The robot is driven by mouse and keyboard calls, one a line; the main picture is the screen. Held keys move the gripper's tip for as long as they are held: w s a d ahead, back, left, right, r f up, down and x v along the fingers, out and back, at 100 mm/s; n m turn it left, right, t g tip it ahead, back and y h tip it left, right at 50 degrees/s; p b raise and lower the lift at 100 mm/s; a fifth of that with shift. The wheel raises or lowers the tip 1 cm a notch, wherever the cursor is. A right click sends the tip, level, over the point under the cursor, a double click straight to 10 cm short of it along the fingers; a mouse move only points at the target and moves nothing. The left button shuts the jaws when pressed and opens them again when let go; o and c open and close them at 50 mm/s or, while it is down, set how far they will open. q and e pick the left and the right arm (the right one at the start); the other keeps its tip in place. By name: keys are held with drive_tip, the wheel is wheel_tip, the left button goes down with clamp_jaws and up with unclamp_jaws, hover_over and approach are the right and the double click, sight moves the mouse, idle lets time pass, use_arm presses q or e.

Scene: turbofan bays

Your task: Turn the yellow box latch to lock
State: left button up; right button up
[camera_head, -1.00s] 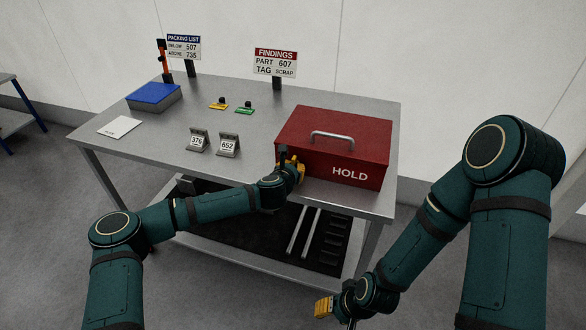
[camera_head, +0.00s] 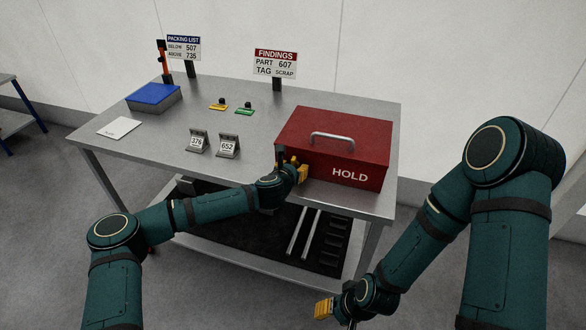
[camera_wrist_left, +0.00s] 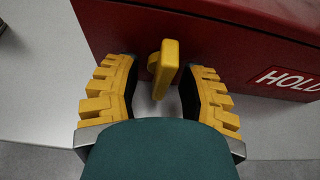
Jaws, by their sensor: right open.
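The yellow latch (camera_wrist_left: 165,68) sticks out from the front of the red HOLD box (camera_head: 350,145) and stands roughly upright, slightly tilted, in the left wrist view. The red box (camera_wrist_left: 190,30) is shut, with a grey handle on its lid. My left gripper (camera_wrist_left: 158,95) is open, with one yellow-padded finger on each side of the latch and a gap to both. In the head view my left gripper (camera_head: 291,170) is at the box's front left, and it hides the latch there. My right gripper (camera_head: 325,310) is open and empty, low in front of the table.
The metal table (camera_head: 250,165) also bears two numbered stands (camera_head: 213,143), a blue box (camera_head: 153,95), a white card (camera_head: 120,128), and yellow and green tags (camera_head: 232,107). Signs stand along the back. The tabletop left of the red box is mostly clear.

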use_arm(q)
drive_tip(key=shift+s, duration=0.1)
drive_tip(key=v, duration=1.2)
drive_tip(key=shift+r, duration=0.1)
drive_tip(key=s+d+f+m+g+h, duration=0.1)
drive_tip(key=s+d+f+m+g, duration=0.2)
drive_tip(key=s+f+m, duration=0.5)
drive_tip(key=s+d+f+m+g+h, duration=0.25)
drive_tip(key=s+f+m, duration=0.3)
drive_tip(key=m, duration=0.35)
drive_tip(key=s+a+f+m+g+y, duration=0.2)
drive_tip(key=s+a+m+g, duration=0.1)
drive_tip(key=s+a+m, duration=0.3)
drive_tip(key=s+a+f+m+g+y, duration=0.1)
drive_tip(key=s+a+f+m+g, duration=0.2)
drive_tip(key=s+a+m, duration=0.3)
drive_tip(key=shift+s+f+m+y, duration=0.2)
drive_tip(key=shift+s+m+y, duration=0.15)
drive_tip(key=shift+s+m, duration=0.55)
